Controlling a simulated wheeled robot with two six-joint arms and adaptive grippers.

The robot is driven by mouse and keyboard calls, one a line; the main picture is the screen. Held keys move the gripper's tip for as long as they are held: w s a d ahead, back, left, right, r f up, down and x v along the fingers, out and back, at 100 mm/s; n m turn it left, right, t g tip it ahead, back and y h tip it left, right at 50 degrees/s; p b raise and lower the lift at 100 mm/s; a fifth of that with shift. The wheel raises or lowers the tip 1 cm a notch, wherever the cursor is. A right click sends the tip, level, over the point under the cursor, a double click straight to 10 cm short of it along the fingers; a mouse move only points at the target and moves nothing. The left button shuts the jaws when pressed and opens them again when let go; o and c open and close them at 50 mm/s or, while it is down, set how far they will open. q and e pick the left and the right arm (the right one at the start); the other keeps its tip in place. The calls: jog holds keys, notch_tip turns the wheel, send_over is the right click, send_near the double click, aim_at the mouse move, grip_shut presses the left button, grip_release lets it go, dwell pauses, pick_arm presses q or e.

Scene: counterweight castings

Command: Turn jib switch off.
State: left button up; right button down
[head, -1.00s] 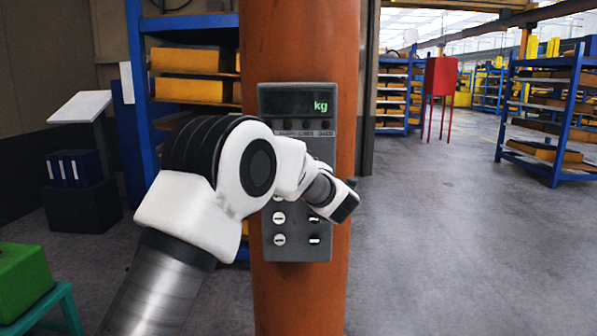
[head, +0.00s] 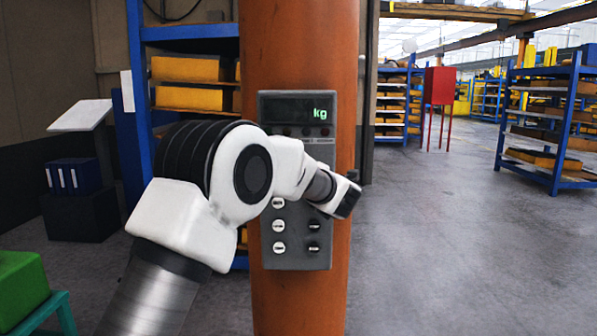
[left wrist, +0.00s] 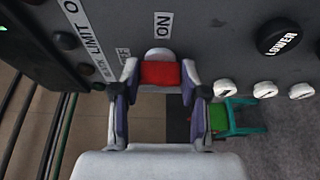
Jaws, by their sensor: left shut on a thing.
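The grey control panel (head: 290,255) is fixed to an orange column, with a lit "kg" display at its top. In the left wrist view, a red piece, apparently the switch (left wrist: 160,73), sits between the fingers of my left gripper (left wrist: 160,88), close to the panel face. An "ON" label (left wrist: 163,24) and a pale part (left wrist: 160,54) lie just beyond it. My left gripper is shut on this red piece. In the head view my left gripper (head: 346,199) is at the panel's right side, its fingertips hard to make out. My right gripper is not in view.
White and dark buttons (head: 279,247) line the panel's lower part. A black "LOWER" knob (left wrist: 284,37) is beside the switch. A green box (head: 20,290) on a teal stand is at lower left. Blue shelves (head: 560,120) stand far right; the floor there is clear.

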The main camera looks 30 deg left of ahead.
pick_arm(q)
jog(key=o, duration=1.1)
jog(key=shift+o, duration=0.2)
jog(key=v, duration=1.2)
